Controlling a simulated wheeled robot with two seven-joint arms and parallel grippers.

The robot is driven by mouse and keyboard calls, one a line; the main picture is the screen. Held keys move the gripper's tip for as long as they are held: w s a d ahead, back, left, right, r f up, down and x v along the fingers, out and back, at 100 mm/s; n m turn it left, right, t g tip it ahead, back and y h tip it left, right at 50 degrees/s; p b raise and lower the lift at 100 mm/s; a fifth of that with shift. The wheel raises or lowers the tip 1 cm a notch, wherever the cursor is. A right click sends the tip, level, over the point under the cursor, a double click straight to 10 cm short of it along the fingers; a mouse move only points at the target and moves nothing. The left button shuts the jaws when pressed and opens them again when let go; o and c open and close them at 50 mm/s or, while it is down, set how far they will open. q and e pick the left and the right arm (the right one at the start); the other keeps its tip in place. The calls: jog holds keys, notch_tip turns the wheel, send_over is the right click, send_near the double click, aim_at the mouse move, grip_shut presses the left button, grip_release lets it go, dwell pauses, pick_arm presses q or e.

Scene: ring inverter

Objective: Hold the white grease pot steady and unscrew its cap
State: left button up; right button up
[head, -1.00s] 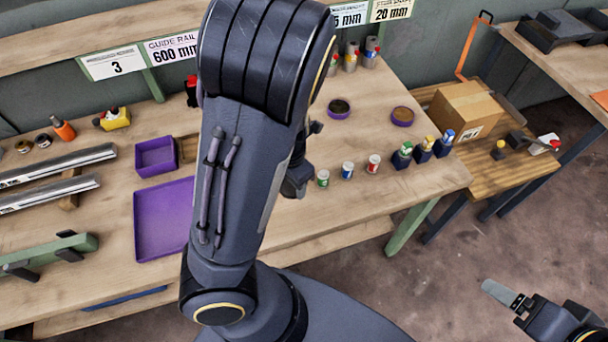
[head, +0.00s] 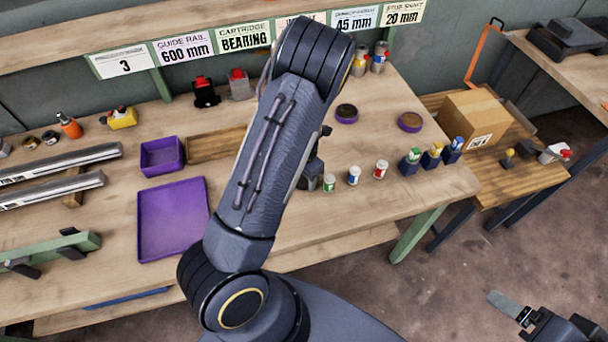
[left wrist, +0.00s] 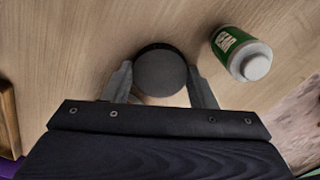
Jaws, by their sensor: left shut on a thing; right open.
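My left gripper (left wrist: 161,85) is shut on a round object with a dark grey top (left wrist: 160,70), which sits between the two fingers in the left wrist view. Its lower body is hidden, so I cannot tell if it is the white grease pot. In the head view my left arm covers most of this spot, and the gripper (head: 312,172) shows only in part. A green-labelled pot with a white cap (head: 329,183) stands just right of it, apart from the fingers; it also shows in the left wrist view (left wrist: 241,54). My right gripper (head: 524,311) is open and empty, low at the right, off the bench.
A blue-labelled pot (head: 353,176) and a red-labelled pot (head: 380,170) stand in line to the right. Beyond are small dark blocks with coloured tops (head: 411,163). A purple tray (head: 173,235) and purple bin (head: 162,157) lie left. The front right bench top is clear.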

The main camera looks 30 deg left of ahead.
pick_arm(q)
jog(key=o, duration=1.1)
jog(key=shift+f, duration=0.1)
